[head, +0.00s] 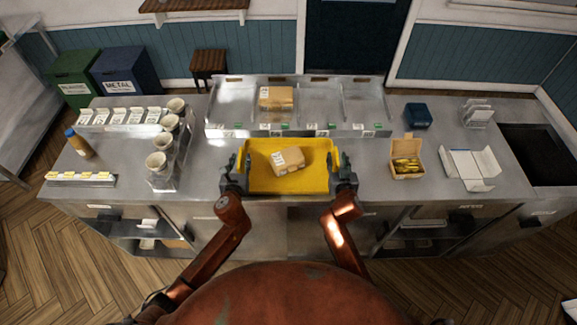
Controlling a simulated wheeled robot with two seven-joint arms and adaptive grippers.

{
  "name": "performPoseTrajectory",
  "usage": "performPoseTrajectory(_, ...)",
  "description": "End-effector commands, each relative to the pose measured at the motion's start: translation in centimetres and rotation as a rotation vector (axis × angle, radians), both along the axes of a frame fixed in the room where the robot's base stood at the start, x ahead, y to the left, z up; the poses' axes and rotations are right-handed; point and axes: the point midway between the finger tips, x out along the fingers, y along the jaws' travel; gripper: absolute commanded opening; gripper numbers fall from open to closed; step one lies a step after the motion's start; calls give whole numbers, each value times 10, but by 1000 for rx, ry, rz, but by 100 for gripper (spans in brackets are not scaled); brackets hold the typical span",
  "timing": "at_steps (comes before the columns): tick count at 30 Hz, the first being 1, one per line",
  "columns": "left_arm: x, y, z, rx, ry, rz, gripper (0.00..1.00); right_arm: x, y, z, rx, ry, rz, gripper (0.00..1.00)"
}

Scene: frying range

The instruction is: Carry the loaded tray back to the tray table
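The yellow tray (258,185) is at the front middle of the steel counter, close to its front edge. Whether it rests on the counter or is just above it, I cannot tell. My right gripper (338,160) is at the right side in the same way. Their contact with the walls is too small to see clearly.
Behind the tray is a divided steel rack (232,112) with another brown package (276,98). Cups (157,162) in a holder and a bottle (78,142) stand left. An open box of yellow items (407,167) and a white opened carton (471,167) are right.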

Motion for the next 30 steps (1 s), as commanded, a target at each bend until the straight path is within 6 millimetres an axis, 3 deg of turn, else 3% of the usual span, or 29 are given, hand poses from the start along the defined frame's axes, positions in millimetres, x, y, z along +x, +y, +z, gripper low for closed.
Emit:
performPoseTrajectory(12,0,0,0,1,0,0,1,0,0,0,0,0,0,0)
performPoseTrajectory(30,0,0,1,2,-2,-1,0,0,0,1,0,-1,1,0)
